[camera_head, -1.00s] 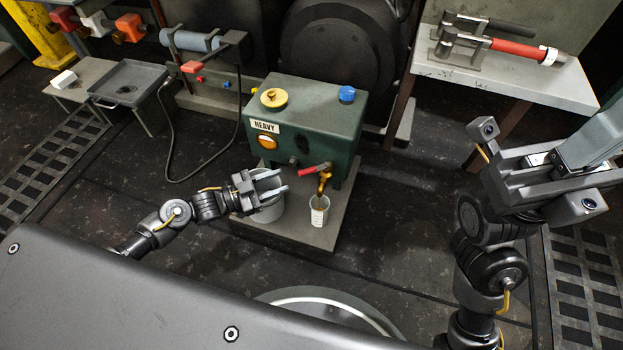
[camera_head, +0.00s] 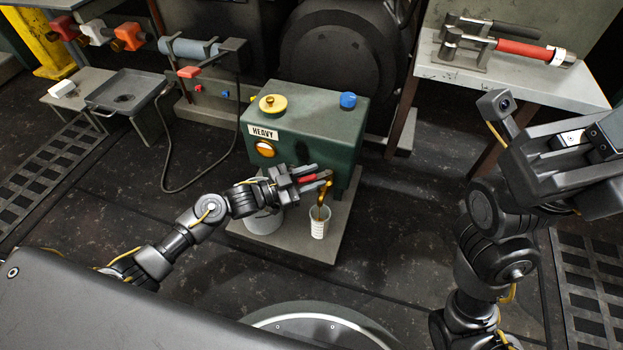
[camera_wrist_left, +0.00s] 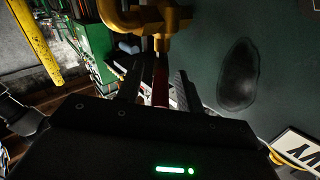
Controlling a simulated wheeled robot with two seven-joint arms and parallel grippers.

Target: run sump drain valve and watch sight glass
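The green sump tank (camera_head: 310,125), labelled HEAVY, stands on a low grey plinth. Its round amber sight glass (camera_head: 265,149) is on the front. The red drain valve lever (camera_head: 311,177) lies between the fingers of my left gripper (camera_head: 308,178). In the left wrist view the red lever (camera_wrist_left: 160,85) runs between the two fingers, with a gap at its left side, so the gripper looks open around it. A small clear cup (camera_head: 319,225) stands under the brass spout (camera_head: 325,193). Whether liquid runs is unclear. My right gripper (camera_head: 510,165) is raised at the right; its fingers' opening is unclear.
A grey bucket (camera_head: 264,221) stands beside the cup, partly behind my left arm. Yellow (camera_head: 272,104) and blue (camera_head: 347,100) caps top the tank. A bench (camera_head: 585,93) at right holds a red-handled tool (camera_head: 522,48). A grey tray (camera_head: 140,78) is at left.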

